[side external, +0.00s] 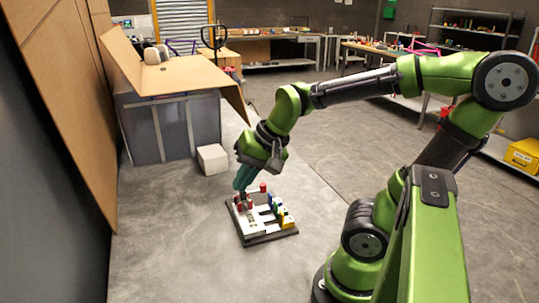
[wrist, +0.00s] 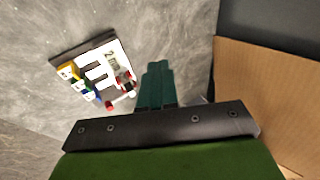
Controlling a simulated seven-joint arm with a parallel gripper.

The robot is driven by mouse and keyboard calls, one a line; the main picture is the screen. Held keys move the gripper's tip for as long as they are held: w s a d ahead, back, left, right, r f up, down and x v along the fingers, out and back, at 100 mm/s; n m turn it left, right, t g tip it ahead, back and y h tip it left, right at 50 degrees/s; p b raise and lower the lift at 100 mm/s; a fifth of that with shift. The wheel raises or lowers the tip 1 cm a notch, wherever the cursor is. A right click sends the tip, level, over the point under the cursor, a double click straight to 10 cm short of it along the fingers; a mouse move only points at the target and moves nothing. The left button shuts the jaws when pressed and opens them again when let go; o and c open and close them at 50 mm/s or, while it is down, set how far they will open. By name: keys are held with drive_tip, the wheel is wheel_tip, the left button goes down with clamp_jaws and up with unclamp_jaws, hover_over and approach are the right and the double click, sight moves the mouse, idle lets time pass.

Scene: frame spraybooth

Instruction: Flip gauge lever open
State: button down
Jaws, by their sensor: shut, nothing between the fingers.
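A small board (side external: 270,238) with a dark base and white top lies on the grey floor below my gripper. It also shows tilted in the wrist view (wrist: 112,46). Red parts stand at its end near my gripper; in the wrist view a red-tipped piece (wrist: 110,106) sticks out at the board's edge. I cannot tell which part is the gauge lever. My gripper (side external: 240,187) has teal fingers, shut together and empty, pointing down at the red parts. In the wrist view the fingertips (wrist: 157,65) are beside the board's right edge. Contact cannot be told.
Yellow, blue and green blocks (side external: 287,221) stand along the board's right side. A white box (side external: 212,159) is behind the board. A large grey bin (side external: 160,130) with cardboard flaps and a brown panel (side external: 70,110) are at left.

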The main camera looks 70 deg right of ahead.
drive_tip(key=d+f+m+g+h, duration=0.1)
drive_tip(key=d+f+m+h, duration=0.1)
drive_tip(key=d+m, duration=0.7)
drive_tip(key=d+f+m+g+h, duration=0.1)
drive_tip(key=d+m, duration=0.9)
drive_tip(key=m, duration=1.3)
wheel_tip(320, 180, down, 3)
drive_tip(key=shift+r+m+h, duration=0.15)
drive_tip(key=shift+m+h, duration=0.15)
drive_tip(key=shift+h, duration=0.2)
drive_tip(key=shift+s, duration=0.1)
drive_tip(key=shift+x, duration=5)
drive_tip(key=shift+d, duration=0.2)
